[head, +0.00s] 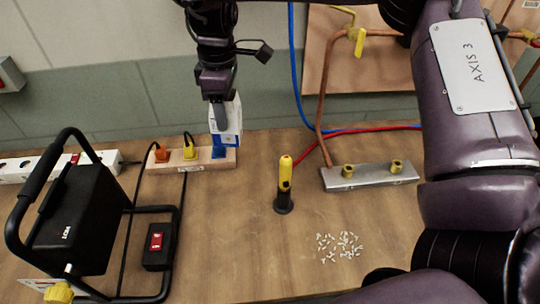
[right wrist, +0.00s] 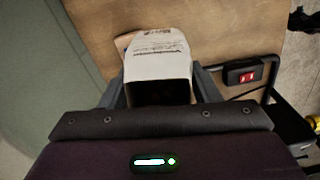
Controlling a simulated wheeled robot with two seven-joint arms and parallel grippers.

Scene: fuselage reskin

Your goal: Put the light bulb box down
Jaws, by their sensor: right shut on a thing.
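The light bulb box (head: 234,122) is white with blue parts, and it also shows in the right wrist view (right wrist: 157,64) with printing on its face and a dark end toward the camera. My right gripper (head: 220,122) hangs down from the top of the head view and is shut on the box, with one finger on each side in the wrist view. In the head view the box is at the right end of a wooden socket strip (head: 165,166). I cannot tell whether its lower end touches anything. My left gripper is not in view.
Orange (head: 162,155), yellow (head: 190,152) and blue (head: 219,153) plugs sit on the strip. A black work lamp (head: 72,215) stands at left. A yellow-and-black tool (head: 284,185) stands mid-table, near white scraps (head: 339,246) and a metal bar (head: 369,176). Bare table lies between strip and scraps.

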